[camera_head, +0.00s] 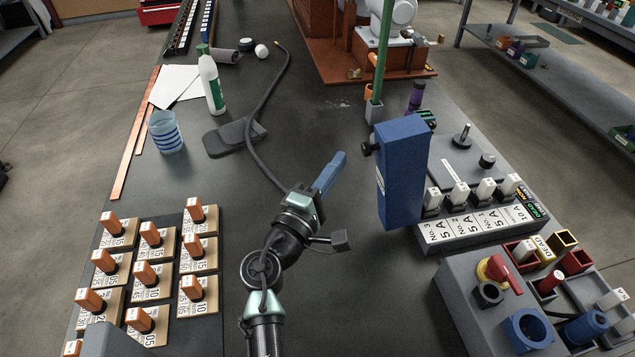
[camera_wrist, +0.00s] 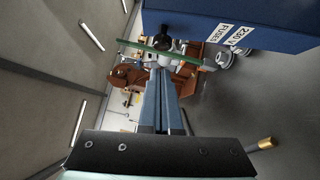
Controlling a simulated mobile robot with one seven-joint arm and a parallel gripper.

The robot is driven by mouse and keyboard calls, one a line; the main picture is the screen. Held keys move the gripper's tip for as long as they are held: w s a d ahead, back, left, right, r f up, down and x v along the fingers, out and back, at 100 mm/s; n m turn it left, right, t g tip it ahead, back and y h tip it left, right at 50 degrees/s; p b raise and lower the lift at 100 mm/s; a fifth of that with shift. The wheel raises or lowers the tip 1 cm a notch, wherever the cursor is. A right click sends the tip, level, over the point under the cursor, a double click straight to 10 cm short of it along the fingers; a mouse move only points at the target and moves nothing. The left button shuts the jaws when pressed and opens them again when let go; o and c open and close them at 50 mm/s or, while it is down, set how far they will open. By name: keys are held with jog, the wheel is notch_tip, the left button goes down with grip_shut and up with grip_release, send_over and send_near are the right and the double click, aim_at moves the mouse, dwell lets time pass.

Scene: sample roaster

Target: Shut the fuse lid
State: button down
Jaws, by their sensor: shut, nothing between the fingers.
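The fuse lid (camera_head: 402,170) is a blue box-like cover standing upright, open, at the left end of the fuse block (camera_head: 480,222). A black knob (camera_head: 367,149) sticks out from its upper left side. The white-labelled fuses beside it are uncovered. In the wrist view the lid (camera_wrist: 285,22) fills the upper right, with a "230 V FUSES" label. My gripper (camera_head: 341,157) has blue fingers, shut and empty, left of the lid and apart from it in the head view. Its fingers also show in the wrist view (camera_wrist: 161,75), pointing up the picture.
A grey control box (camera_head: 465,290) with a red switch (camera_head: 497,270) stands at lower right. Several orange-handled tagged blocks (camera_head: 145,280) lie at lower left. A cup (camera_head: 165,132), white bottle (camera_head: 211,85) and black hose (camera_head: 262,100) lie beyond. The bench between gripper and lid is clear.

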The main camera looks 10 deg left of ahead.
jog(key=shift+w+d+r, duration=0.15)
jog(key=shift+w+d, duration=0.1)
jog(key=shift+d, duration=0.4)
jog(key=shift+w+d+r, duration=0.1)
jog(key=shift+w+d, duration=0.15)
jog(key=shift+d, duration=0.4)
